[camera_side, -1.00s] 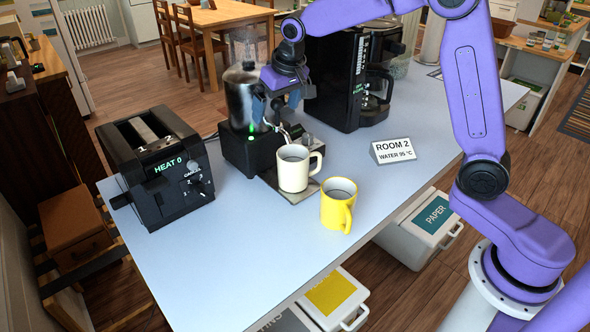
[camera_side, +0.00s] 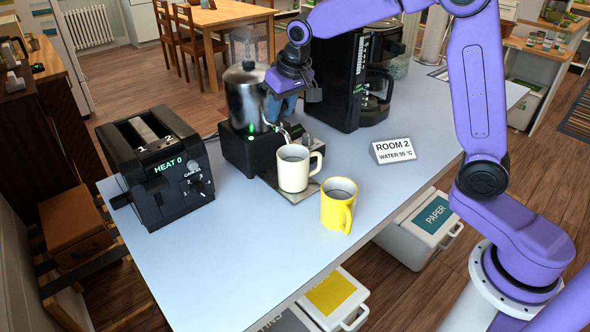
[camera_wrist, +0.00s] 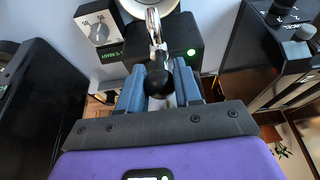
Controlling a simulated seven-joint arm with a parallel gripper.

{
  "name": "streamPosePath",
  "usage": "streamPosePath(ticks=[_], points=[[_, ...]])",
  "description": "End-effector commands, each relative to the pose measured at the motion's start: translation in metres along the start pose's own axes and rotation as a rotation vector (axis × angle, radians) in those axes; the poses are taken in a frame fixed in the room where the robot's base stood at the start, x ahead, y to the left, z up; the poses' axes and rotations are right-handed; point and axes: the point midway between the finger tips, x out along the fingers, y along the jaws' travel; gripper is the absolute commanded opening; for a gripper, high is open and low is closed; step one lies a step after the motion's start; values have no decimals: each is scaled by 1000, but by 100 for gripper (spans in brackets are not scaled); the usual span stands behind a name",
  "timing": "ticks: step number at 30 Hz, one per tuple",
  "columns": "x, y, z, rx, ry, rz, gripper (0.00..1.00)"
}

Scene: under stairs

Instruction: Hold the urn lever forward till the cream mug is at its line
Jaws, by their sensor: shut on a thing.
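The silver urn (camera_side: 243,98) stands on a black base with a green light, at the back of the table. The cream mug (camera_side: 294,170) stands upright on the drip tray (camera_side: 291,196) below the urn's spout (camera_side: 285,135). I cannot make out its line or how full it is. My gripper (camera_side: 282,103) is beside the urn, above the spout. In the wrist view my gripper (camera_wrist: 160,90) has its blue fingers shut on the black knob of the urn lever (camera_wrist: 155,30). The lever is hidden by the gripper in the side view.
A yellow mug (camera_side: 338,205) stands close in front of the cream mug. A black toaster (camera_side: 160,170) is at the left and a black coffee maker (camera_side: 350,80) is behind at the right. A sign (camera_side: 394,151) reads "ROOM 2, WATER 95 °C". The front left tabletop is clear.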

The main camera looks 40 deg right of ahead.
Motion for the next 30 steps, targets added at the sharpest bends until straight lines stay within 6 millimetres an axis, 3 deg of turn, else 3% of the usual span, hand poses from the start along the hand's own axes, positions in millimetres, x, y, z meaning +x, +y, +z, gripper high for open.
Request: streamPosePath(ticks=[13, 30], points=[[3, 0, 22, -1, -22, 5, 3], [5, 0, 27, -1, -24, 5, 3]])
